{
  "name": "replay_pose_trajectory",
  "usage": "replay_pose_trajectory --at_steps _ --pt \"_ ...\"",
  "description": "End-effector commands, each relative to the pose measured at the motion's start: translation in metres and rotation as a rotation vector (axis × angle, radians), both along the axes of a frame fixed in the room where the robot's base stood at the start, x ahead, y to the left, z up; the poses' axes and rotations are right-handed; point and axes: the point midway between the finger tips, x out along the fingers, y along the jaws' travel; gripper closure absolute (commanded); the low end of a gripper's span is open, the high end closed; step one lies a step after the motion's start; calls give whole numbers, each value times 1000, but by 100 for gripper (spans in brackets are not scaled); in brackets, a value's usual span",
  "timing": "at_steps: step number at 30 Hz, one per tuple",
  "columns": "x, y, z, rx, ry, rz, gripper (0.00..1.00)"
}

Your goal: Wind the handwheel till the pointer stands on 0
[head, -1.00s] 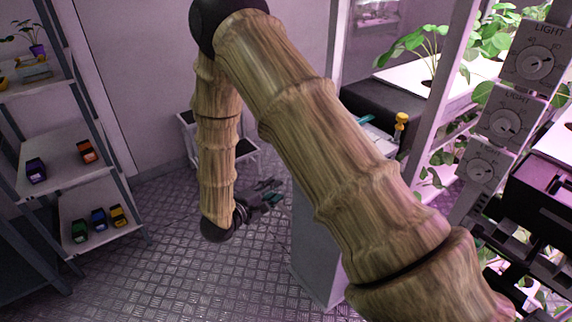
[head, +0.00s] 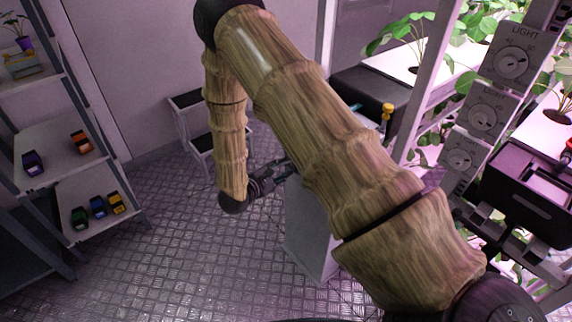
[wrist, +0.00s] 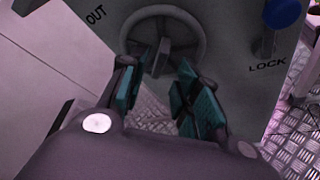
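The handwheel (wrist: 202,45) is a grey ring with spokes on a grey panel (wrist: 235,75), at the top of the wrist view. My gripper (wrist: 156,68) is open, with its teal-padded fingers apart and empty, just below the wheel's lower rim in the picture. I cannot tell whether they touch it. In the head view my gripper (head: 272,177) is beside a pale grey cabinet (head: 312,235); the wheel cannot be made out there. No pointer or 0 mark can be made out for the wheel.
A blue knob (wrist: 285,12) stands above the word LOCK on the panel; OUT is printed at left. A yellow-topped post (head: 387,113) and LIGHT dials (head: 512,62) are at right. A step stool (head: 195,130) is behind my arm. Open floor (head: 180,250) lies left.

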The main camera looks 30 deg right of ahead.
Motion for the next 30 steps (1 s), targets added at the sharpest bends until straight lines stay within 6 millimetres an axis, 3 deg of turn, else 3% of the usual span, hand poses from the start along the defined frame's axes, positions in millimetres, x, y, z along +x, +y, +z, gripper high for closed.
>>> replay_pose_trajectory --at_steps 9,20,21,26,30 --pt "11 -31 -9 0 -1 -2 68" --pt "13 -35 -11 0 0 0 68" --pt "13 -35 -11 0 -1 0 70" --pt "13 -35 -10 0 -1 0 99" --pt "13 -35 -10 0 -1 0 100"
